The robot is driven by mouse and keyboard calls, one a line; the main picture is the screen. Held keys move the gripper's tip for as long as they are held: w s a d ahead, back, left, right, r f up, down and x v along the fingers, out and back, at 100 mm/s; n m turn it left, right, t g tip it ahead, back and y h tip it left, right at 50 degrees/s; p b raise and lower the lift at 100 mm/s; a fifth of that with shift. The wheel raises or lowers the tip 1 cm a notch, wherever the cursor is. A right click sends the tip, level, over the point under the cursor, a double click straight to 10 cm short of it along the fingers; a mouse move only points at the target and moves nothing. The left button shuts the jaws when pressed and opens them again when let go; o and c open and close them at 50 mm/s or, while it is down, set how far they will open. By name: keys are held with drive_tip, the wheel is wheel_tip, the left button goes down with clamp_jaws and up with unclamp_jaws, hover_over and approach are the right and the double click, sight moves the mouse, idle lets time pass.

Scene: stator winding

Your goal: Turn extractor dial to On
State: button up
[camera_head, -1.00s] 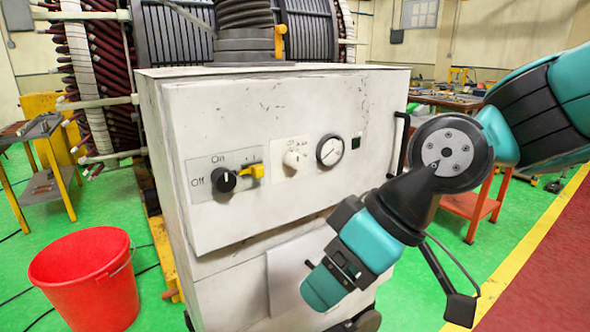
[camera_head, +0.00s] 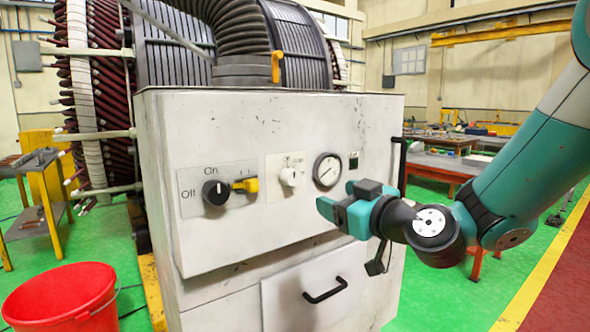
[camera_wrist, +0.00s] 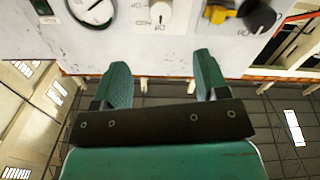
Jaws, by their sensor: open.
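The extractor cabinet (camera_head: 270,130) is a worn white box. Its black dial (camera_head: 215,192) sits at the left of the front panel, between the printed words Off and On, with its white pointer line roughly upright. The dial also shows in the wrist view (camera_wrist: 258,15) at the upper right, with the picture upside down. My gripper (camera_head: 335,202) is in front of the panel, to the right of the dial and below the gauge. In the wrist view its two fingers (camera_wrist: 160,75) are spread apart with nothing between them.
A yellow lever (camera_head: 245,185) is just right of the dial. A white knob (camera_head: 290,177) and a round gauge (camera_head: 328,169) follow to the right. A drawer handle (camera_head: 325,290) juts out below. A red bucket (camera_head: 62,297) stands on the floor at left.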

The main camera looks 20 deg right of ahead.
sight(294, 180)
drive_tip(key=p+x, duration=0.8)
drive_tip(key=x, duration=0.5)
drive_tip(key=shift+w+a+r, duration=0.1)
drive_tip(key=shift+r, duration=0.05)
drive_tip(key=shift+w+a+f+p, duration=0.2)
drive_tip(key=shift+w+p, duration=0.2)
drive_tip(key=shift+w, duration=0.2)
drive_tip(key=c, duration=0.9)
